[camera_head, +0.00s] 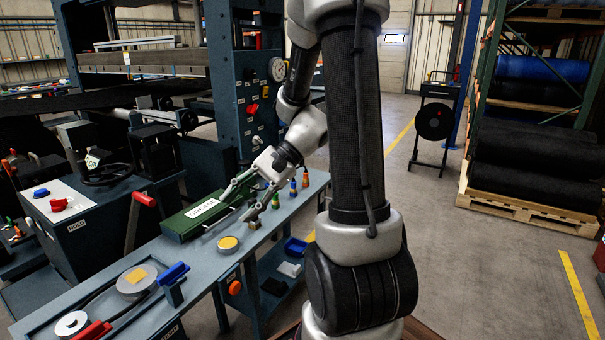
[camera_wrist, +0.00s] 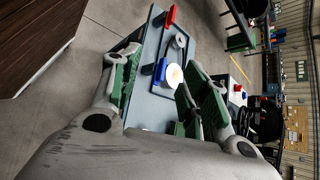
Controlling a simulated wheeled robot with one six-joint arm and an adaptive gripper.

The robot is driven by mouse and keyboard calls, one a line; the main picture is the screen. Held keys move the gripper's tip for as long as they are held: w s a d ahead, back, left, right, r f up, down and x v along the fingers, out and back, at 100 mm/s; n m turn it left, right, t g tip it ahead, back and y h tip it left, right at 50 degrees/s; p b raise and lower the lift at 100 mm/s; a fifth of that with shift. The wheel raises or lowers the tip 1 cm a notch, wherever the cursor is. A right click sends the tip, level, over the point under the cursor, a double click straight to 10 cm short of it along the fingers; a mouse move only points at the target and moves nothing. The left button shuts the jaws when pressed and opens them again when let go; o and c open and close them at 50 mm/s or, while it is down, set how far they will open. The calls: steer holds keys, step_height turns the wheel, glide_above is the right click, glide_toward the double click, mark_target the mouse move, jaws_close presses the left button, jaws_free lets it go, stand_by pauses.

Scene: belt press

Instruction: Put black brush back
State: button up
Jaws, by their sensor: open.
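My gripper (camera_head: 238,206) is open, with its two fingers spread above the workbench, beside and partly over the labelled green box (camera_head: 197,216). In the wrist view my gripper (camera_wrist: 160,85) shows its green-padded fingers apart, with nothing between the pads. I cannot clearly make out a black brush. A small dark item (camera_head: 274,287) lies on the shelf below the bench top, but I cannot tell whether it is the brush. Small dark pieces (camera_head: 254,224) stand on the bench close to the fingertips, too small to identify.
The bench (camera_head: 205,262) also carries a yellow-topped disc (camera_head: 228,243), a blue-handled clamp (camera_head: 173,273) and several coloured small tools (camera_head: 293,188). A blue bin (camera_head: 295,247) sits on the shelf below. The belt press column (camera_head: 245,100) rises behind. Open floor (camera_head: 480,260) lies to the right.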

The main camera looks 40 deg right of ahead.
steer(key=s+d+r+n+t+h, duration=0.3)
steer(key=s+d+r+n+h, duration=0.4)
steer(key=s+r+n+h, duration=0.2)
steer(key=shift+s+d+r+n+h, duration=0.2)
steer(key=shift+s+r+n+h, duration=0.35)
steer(key=shift+s+n, duration=1.05)
steer(key=shift+s+f, duration=0.15)
steer(key=shift+s, duration=0.05)
